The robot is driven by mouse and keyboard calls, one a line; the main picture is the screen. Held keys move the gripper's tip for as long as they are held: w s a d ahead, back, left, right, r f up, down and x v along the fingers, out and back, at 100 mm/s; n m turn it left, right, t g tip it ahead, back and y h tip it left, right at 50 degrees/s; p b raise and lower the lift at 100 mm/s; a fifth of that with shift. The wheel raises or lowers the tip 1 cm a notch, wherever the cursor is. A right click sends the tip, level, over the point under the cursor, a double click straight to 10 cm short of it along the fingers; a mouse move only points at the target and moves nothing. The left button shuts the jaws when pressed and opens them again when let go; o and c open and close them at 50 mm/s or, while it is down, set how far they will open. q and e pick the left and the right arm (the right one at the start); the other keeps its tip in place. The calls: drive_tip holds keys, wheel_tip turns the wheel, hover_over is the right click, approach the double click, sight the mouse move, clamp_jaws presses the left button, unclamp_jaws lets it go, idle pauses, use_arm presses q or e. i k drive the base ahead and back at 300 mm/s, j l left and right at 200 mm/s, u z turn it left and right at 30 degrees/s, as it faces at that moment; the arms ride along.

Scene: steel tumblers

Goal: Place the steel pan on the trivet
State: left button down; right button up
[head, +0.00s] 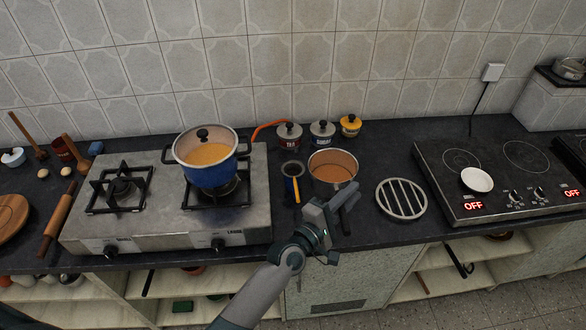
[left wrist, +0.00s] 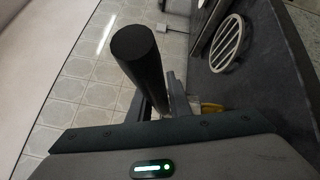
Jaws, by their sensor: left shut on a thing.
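The steel pan (head: 333,168) has a bright rim and an orange-brown inside, and is at the middle of the counter in the head view. My left gripper (head: 338,203) is at its front side, shut on its handle. In the left wrist view the dark round handle (left wrist: 140,58) stands out from between the fingers. I cannot tell whether the pan touches the counter. The trivet (head: 401,198), a pale round slatted ring, lies bare on the counter right of the pan; it also shows in the left wrist view (left wrist: 227,43). My right gripper is not in view.
A blue pot (head: 207,172) stands on the gas stove (head: 150,232) at left. An electric hob (head: 500,205) with a white dish (head: 477,180) is right of the trivet.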

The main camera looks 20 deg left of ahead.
sight(411, 221)
drive_tip(key=l+u, duration=0.1)
drive_tip(key=l, duration=1.25)
drive_tip(key=i, duration=0.05)
